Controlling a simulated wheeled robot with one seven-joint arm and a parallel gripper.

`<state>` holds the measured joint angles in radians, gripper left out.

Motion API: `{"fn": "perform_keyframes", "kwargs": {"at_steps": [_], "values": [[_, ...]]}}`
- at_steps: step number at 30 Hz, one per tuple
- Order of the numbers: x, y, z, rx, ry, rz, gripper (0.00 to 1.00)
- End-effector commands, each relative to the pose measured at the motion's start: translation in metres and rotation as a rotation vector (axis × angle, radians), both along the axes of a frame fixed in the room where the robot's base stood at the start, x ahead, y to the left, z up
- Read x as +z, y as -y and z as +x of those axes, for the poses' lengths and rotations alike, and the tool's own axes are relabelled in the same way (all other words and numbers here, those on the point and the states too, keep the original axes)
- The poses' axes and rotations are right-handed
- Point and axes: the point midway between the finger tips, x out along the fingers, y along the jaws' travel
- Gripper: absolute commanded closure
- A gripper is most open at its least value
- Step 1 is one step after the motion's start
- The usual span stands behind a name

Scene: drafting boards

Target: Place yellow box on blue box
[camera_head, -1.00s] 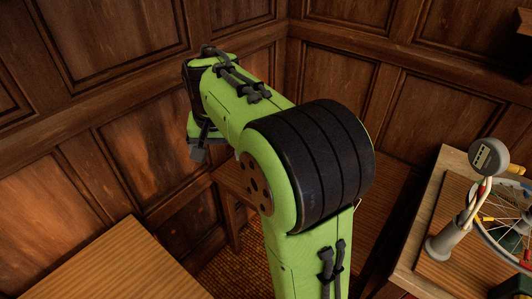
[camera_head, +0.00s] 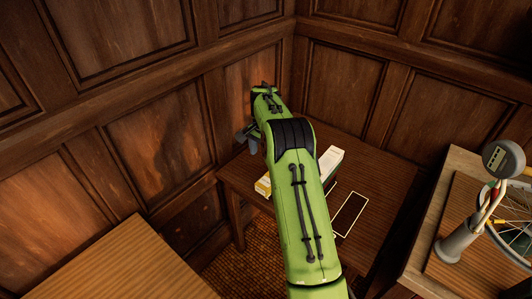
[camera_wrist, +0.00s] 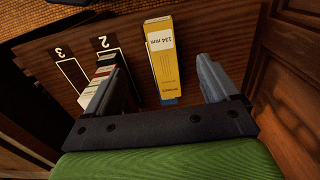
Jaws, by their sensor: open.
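A yellow box (camera_wrist: 165,50) with a white label stands out in the wrist view, on the dark wooden table between the lines of my two fingers. A yellow patch, likely the same box, shows beside my arm in the head view (camera_head: 263,186). A small blue piece (camera_wrist: 169,101) shows at the yellow box's near end; I cannot tell whether it is the blue box. My gripper (camera_wrist: 160,68) is open, with nothing held between its fingers. In the head view my gripper (camera_head: 248,138) is over the table's far left part, partly hidden by my arm.
A white and green box (camera_head: 330,160) lies on the table, right of my arm. Outlined rectangles marked 2 (camera_wrist: 104,43) and 3 (camera_wrist: 60,52) are on the tabletop. Wood-panelled walls close off the back. A bench with a gauge (camera_head: 494,157) stands at the right.

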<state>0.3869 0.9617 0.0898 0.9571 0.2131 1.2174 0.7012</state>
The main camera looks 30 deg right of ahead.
Motion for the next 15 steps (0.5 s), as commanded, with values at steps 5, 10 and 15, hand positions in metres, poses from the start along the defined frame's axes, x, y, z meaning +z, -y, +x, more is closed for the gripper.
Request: {"fn": "perform_keyframes", "kwargs": {"at_steps": [5, 10, 15], "values": [[-0.01, 0.0, -0.001, 0.001, -0.003, 0.001, 0.12], [-0.042, 0.0, -0.001, 0.002, -0.005, 0.002, 0.12], [-0.076, -0.001, -0.001, 0.002, -0.004, 0.002, 0.12]]}}
